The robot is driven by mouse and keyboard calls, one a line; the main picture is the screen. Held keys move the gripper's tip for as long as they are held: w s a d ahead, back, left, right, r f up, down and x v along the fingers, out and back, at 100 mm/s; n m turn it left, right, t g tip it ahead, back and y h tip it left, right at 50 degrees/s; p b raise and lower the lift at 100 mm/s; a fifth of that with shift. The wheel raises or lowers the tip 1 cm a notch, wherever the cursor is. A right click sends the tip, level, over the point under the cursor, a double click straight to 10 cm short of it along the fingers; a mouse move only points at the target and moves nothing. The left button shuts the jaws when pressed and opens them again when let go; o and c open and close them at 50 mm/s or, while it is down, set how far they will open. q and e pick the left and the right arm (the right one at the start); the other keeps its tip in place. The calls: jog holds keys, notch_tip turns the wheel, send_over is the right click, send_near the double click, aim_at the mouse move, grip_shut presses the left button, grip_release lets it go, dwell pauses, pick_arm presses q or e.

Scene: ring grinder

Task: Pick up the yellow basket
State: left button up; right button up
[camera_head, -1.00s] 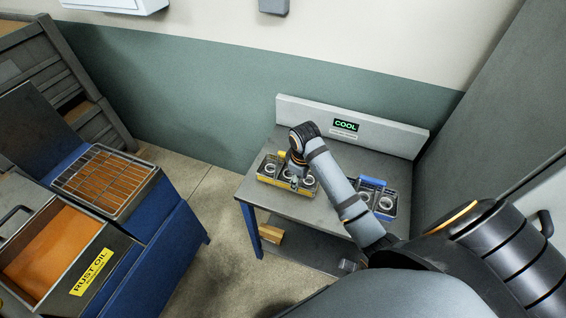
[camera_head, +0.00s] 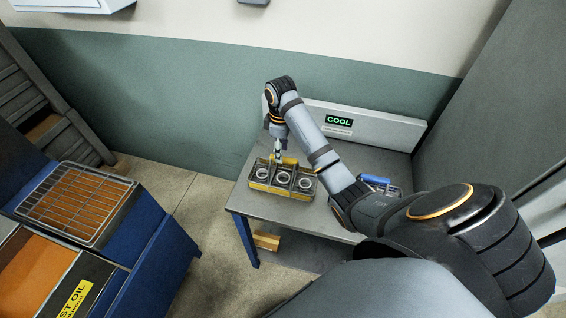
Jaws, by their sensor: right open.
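The yellow basket (camera_head: 282,191) sits on the grey table, near its left side. It holds several pale metal rings in a row. A yellow handle piece shows at its back edge. My right gripper (camera_head: 278,158) is open and points down at the back of the basket, close to the handle. I cannot tell whether the fingers touch it. My left gripper is not in view.
A blue-handled basket (camera_head: 376,182) stands on the right of the table (camera_head: 250,202), partly behind my right arm. A panel reading COOL (camera_head: 339,120) stands behind. A blue rust oil station (camera_head: 150,250) with a wire rack (camera_head: 75,203) is at left.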

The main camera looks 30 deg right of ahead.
aim_at(284, 158)
notch_tip(284, 158, down, 2)
jog(key=shift+s+d+f+b, duration=0.1)
jog(key=shift+s+b, duration=0.05)
jog(key=shift+b, duration=0.95)
jog(key=shift+s+f+p, duration=0.3)
jog(key=shift+f+p, duration=0.25)
jog(key=shift+f, duration=0.2)
jog(key=shift+w+d+f, duration=0.1)
jog(key=shift+w+f, duration=0.05)
jog(key=shift+f, duration=0.4)
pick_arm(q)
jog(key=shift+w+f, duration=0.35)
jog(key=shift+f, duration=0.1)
pick_arm(e)
grip_shut()
